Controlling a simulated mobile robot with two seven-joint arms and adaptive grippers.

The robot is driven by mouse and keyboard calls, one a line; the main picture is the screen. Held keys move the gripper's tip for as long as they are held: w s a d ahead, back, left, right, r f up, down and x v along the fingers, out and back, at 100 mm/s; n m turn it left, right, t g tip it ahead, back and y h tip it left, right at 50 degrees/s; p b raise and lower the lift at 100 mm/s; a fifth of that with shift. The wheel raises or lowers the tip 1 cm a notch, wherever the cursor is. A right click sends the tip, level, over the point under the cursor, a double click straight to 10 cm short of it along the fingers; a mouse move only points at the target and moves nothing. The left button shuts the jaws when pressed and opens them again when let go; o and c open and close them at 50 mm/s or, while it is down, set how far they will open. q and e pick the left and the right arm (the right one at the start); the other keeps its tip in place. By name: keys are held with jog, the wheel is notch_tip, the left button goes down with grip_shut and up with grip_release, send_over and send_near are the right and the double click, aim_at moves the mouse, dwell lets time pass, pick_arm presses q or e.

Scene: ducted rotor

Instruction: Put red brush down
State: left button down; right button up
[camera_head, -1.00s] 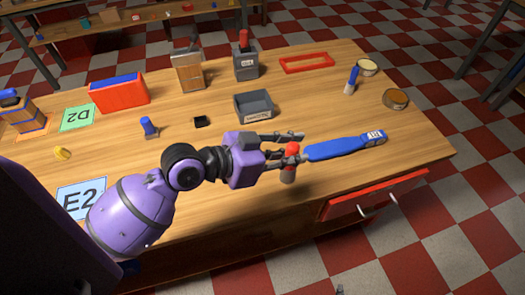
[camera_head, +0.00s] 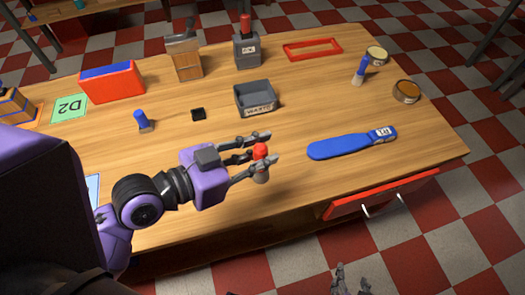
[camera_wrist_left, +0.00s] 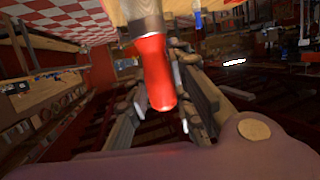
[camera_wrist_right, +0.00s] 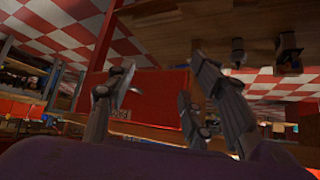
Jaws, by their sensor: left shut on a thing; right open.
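The red brush (camera_head: 261,153) has a red handle and a paler lower end. It is upright, handle up, over the front part of the wooden table (camera_head: 285,195). My left gripper (camera_head: 268,146) is shut on it. In the left wrist view, the red handle (camera_wrist_left: 153,72) sits between the fingers, with the brush's far end toward the wood. I cannot tell whether that end touches the table. My right gripper (camera_head: 350,281) shows only its tips at the bottom edge, off the table's front. The right wrist view shows it open and empty (camera_wrist_right: 161,62).
A blue paddle-shaped thing (camera_head: 345,147) lies right of the brush. A grey bin (camera_head: 256,97), small black block (camera_head: 198,115) and blue-topped peg (camera_head: 142,121) stand behind. A green D2 card (camera_head: 69,108) lies left. A red drawer (camera_head: 380,194) juts out in front. Bare wood surrounds the brush.

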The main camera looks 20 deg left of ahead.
pick_arm(q)
jog(key=shift+w, duration=0.2)
pick_arm(e)
jog(key=shift+s+d+f, duration=0.2)
jog(key=shift+s+f, duration=0.25)
jog(key=shift+s, duration=0.1)
pick_arm(q)
jog(key=shift+f, duration=0.1)
jog(key=w+a+f+b, duration=0.1)
jog(key=w+f, duration=0.3)
jog(key=w+a+f+b, duration=0.1)
jog(key=w+f+b, duration=0.1)
jog(key=w+f, duration=0.2)
jog(key=w+a+f+b, duration=0.2)
jog(key=w+f, duration=0.2)
jog(key=w, duration=0.1)
jog(key=shift+w+f, duration=0.15)
jog(key=shift+f, duration=0.25)
pick_arm(e)
jog(key=shift+g, duration=0.4)
jog(key=f, duration=0.1)
jog(key=s+f, duration=0.1)
jog(key=f, duration=0.3)
jog(key=shift+s+d+f, duration=0.1)
jog(key=shift+s+d, duration=0.15)
jog(key=shift+s, duration=0.05)
